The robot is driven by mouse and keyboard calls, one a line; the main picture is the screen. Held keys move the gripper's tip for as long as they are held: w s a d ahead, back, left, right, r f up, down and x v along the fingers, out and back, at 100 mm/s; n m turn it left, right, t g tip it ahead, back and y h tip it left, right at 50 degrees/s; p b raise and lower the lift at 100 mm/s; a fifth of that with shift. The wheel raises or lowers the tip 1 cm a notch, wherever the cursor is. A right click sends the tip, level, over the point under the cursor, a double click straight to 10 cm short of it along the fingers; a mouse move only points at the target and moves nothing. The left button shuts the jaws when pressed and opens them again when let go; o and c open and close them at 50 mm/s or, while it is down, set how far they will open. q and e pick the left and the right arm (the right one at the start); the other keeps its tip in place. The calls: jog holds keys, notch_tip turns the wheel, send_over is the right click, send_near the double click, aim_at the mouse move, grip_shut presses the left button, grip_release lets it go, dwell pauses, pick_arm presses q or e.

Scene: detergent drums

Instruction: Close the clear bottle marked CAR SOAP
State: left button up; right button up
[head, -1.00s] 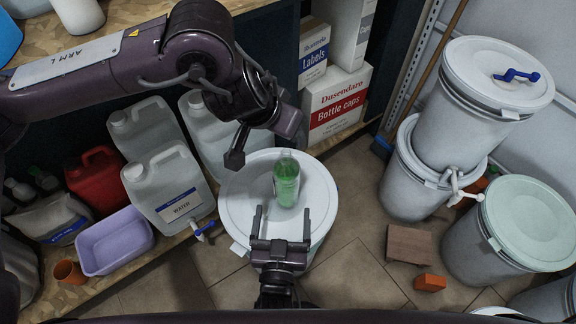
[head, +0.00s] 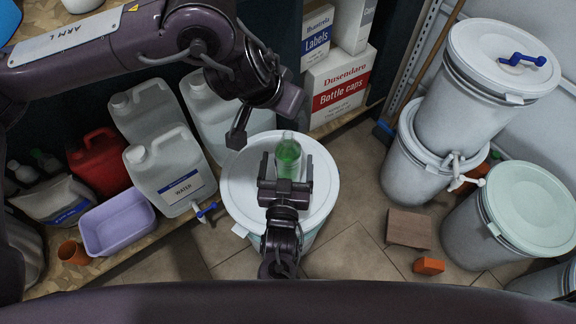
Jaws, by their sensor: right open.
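A clear bottle with green liquid (head: 289,150) stands upright on the white lid of a drum (head: 238,190). Its marking is hidden or too small to read, and I cannot make out a cap on its top. My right gripper (head: 287,160) reaches in from the bottom of the head view. It is open, with one finger on each side of the bottle's lower part; I cannot tell if they touch it. My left gripper (head: 237,138) hangs to the left of the bottle, clear of it, seen edge-on. No loose cap shows.
A shelf at left holds white jugs (head: 165,170), a red can (head: 98,160) and a purple tub (head: 118,222). Cartons (head: 338,90) stand behind. Stacked drums (head: 490,80) and a green-lidded drum (head: 530,210) stand at right. A brown block (head: 408,228) and an orange block (head: 428,266) lie on the floor.

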jog(key=shift+w+d, duration=0.15)
jog(key=shift+w, duration=1.35)
jog(key=c, duration=1.5)
pick_arm(q)
send_over(291, 135)
jog(key=s+a, duration=0.1)
jog(key=s, duration=0.1)
jog(key=shift+a+f, duration=0.2)
jog(key=shift+f, duration=2.35)
jog(key=shift+f, duration=0.1)
jog(key=shift+f, duration=0.8)
jog(key=shift+f, duration=0.55)
